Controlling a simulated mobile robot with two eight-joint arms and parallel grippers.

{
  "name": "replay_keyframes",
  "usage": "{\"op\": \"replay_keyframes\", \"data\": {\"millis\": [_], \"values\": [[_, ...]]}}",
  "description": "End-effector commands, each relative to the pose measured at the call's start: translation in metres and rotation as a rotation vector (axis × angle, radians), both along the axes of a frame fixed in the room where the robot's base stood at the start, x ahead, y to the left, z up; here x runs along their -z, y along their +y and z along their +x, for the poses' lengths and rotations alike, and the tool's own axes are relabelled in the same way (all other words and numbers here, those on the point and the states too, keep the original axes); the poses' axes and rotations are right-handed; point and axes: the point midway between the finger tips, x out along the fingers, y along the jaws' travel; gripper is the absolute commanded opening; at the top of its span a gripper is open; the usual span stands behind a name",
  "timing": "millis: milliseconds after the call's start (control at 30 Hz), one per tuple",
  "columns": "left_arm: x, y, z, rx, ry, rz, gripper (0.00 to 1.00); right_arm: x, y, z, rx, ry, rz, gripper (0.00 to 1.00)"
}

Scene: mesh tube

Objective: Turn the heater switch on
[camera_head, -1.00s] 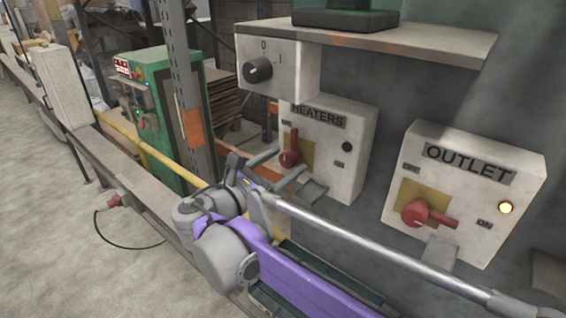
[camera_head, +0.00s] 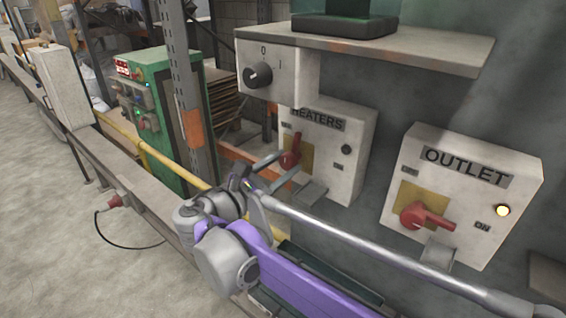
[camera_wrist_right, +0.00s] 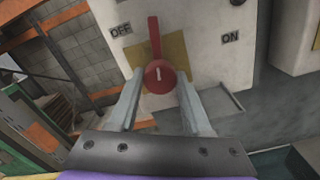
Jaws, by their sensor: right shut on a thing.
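The heaters box (camera_head: 336,160) is white with a "HEATERS" label and a red rotary switch (camera_head: 290,158) on a yellow plate. In the right wrist view the red switch (camera_wrist_right: 157,70) points up, nearer the OFF label (camera_wrist_right: 121,31) than the ON label (camera_wrist_right: 230,38). The round lamp (camera_head: 346,149) on the box is dark. My right gripper (camera_head: 285,166) is at the switch; in the wrist view its fingers (camera_wrist_right: 161,88) lie on both sides of the red hub, shut on it. My left gripper is out of view.
The outlet box (camera_head: 470,195) stands to the right, with its red switch (camera_head: 427,217) toward ON and its lamp (camera_head: 503,210) lit. A box with a black dial (camera_head: 258,75) and a shelf (camera_head: 400,47) overhang above. A metal post (camera_head: 185,90) stands left.

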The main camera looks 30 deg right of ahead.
Motion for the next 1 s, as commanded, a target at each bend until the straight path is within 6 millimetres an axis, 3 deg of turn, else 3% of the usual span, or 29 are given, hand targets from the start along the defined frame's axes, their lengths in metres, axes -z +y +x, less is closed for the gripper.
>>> {"op": "replay_keyframes", "data": {"millis": [1000], "values": [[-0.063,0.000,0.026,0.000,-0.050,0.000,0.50,-0.003,0.000,0.001,0.000,-0.884,0.368,0.00]]}}
